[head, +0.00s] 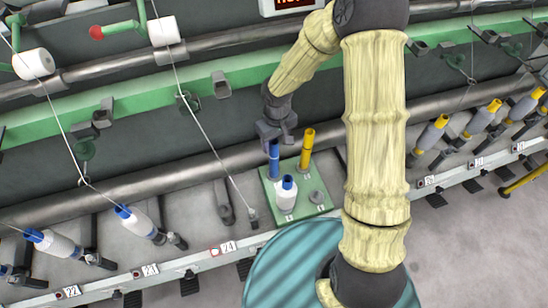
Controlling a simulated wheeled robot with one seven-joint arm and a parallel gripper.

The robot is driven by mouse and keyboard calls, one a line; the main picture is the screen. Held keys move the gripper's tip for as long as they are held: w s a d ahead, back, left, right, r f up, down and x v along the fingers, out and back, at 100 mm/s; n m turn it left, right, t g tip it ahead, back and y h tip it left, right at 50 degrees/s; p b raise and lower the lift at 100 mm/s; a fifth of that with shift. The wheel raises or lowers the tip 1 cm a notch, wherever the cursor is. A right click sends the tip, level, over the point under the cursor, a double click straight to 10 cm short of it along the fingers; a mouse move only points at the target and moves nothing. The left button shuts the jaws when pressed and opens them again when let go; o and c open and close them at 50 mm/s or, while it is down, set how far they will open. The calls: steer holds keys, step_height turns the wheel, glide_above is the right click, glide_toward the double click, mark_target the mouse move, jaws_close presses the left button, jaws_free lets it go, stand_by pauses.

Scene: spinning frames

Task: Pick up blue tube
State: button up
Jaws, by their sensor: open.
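A bare blue tube (274,160) stands upright on a peg at the back left of a green plate (265,191). My gripper (275,140) is directly above it, fingers pointing down at its top end. The fingers are open, but whether they are around the tube's tip or just above it is too small to tell. A second blue tube wound with white yarn (287,194) stands in front of it on the same plate.
A yellow tube (307,150) stands close to the right on the green plate, with an empty peg (317,197) in front. Bobbins with blue tips (140,222) line the left; yellow-tipped bobbins (432,134) line the right. A teal round surface (285,265) is below. A yarn runs down just left of the plate.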

mark_target(275, 150)
step_height(275, 150, down, 5)
steer(key=shift+a+r+p, duration=0.1)
steer(key=shift+a+p, duration=0.05)
steer(key=shift+p, duration=0.2)
stand_by(0.3)
jaws_close()
step_height(275, 150, up, 10)
steer(key=shift+f, duration=0.1)
stand_by(0.6)
stand_by(0.4)
